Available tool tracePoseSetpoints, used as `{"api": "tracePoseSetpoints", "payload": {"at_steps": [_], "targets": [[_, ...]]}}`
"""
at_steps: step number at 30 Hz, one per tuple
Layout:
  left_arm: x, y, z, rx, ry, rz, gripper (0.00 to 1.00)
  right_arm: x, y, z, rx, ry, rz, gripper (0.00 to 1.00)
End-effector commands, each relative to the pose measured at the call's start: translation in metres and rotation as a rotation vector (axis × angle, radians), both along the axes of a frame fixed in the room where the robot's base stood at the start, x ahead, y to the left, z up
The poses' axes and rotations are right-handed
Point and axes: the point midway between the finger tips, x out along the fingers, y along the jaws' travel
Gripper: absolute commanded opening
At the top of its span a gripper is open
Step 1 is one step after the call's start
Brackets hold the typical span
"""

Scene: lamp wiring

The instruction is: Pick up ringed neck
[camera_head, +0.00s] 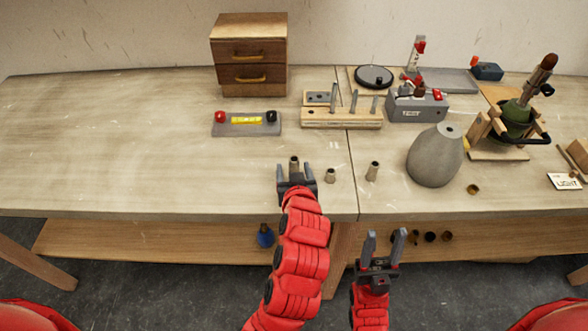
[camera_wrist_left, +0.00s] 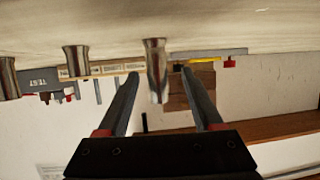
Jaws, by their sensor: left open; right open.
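Three small metallic necks stand upright near the table's front edge: a left one (camera_head: 294,162), a shorter middle one (camera_head: 330,175) and a right one (camera_head: 373,171). I cannot tell for sure which is the ringed neck. My left gripper (camera_head: 296,175) is open, with its fingers pointing at the left neck. In the left wrist view, which is upside down, this neck (camera_wrist_left: 156,68) appears between the open fingers (camera_wrist_left: 158,74), with no clear contact. The middle neck (camera_wrist_left: 76,61) is beside them. My right gripper (camera_head: 385,238) is open and empty, in front of the table edge.
A grey vase-like lamp body (camera_head: 435,158) stands right of the necks. Behind are a wooden peg rack (camera_head: 342,118), a grey tester box (camera_head: 417,107), a plate with red and black knobs (camera_head: 246,130) and a drawer cabinet (camera_head: 249,55). The table's left side is clear.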

Motion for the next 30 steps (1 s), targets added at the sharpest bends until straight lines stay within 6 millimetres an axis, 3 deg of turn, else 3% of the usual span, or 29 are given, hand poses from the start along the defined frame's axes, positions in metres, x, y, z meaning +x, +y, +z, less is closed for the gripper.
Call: {"api": "tracePoseSetpoints", "payload": {"at_steps": [9, 19, 30], "targets": [[0.038, 0.002, -0.015, 0.000, 0.000, 0.002, 0.68, 0.000, 0.000, 0.016, 0.000, 0.000, 0.000, 0.50], [0.044, 0.001, -0.019, -0.002, -0.002, -0.001, 0.68, 0.000, 0.000, 0.016, 0.000, 0.000, 0.000, 0.50], [0.044, 0.002, -0.019, -0.001, -0.002, -0.001, 0.01, 0.000, 0.000, 0.016, 0.000, 0.000, 0.000, 0.50]]}}
